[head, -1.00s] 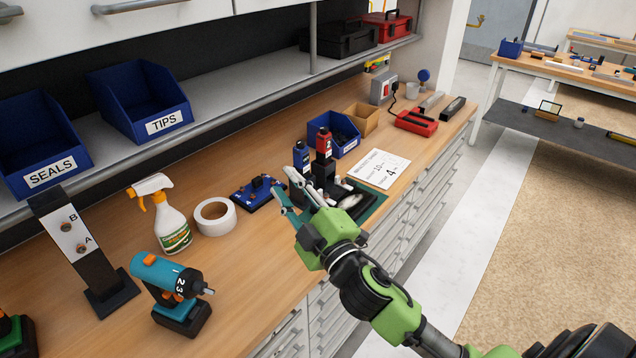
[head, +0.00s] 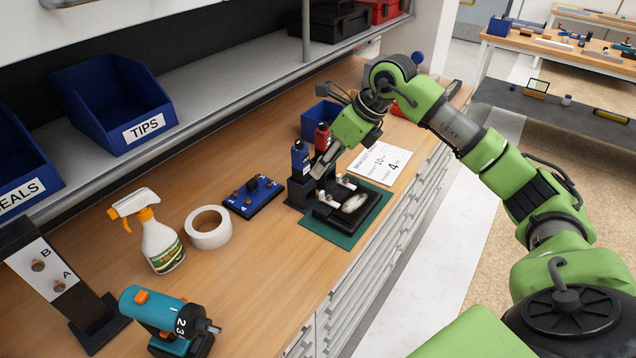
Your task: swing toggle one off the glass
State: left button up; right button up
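The fixture (head: 343,212) is a black base on a green mat (head: 337,237), with a pale oval glass piece (head: 354,204) on it. Small pale-tipped parts, likely the toggles' ends, stand beside the glass. A blue upright piece (head: 300,158) and a red one (head: 323,136) marked 2 rise from black posts at its back; I cannot read a number on the blue one. My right gripper (head: 317,170) reaches down from the upper right, its fingers beside these pieces. The fingers overlap, so I cannot tell their opening or any contact. My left gripper is out of view.
A blue switch block (head: 252,196), white tape roll (head: 208,227), spray bottle (head: 158,240) and teal drill (head: 165,318) stand to the left. A paper card (head: 380,162) lies right of the fixture. A blue bin (head: 318,118) is behind. The shelf overhangs the back.

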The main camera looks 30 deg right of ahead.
jog(key=d+h, duration=0.1)
jog(key=d, duration=0.3)
jog(key=p, duration=0.4)
send_near(322, 192)
jog(key=shift+m+g, duration=0.3)
jog(key=x, duration=0.7)
jog(key=shift+w, duration=0.35)
jog(key=shift+w+a+f+h, duration=0.1)
jog(key=shift+w+f+h, duration=0.15)
jog(key=shift+f, duration=0.4)
grip_shut()
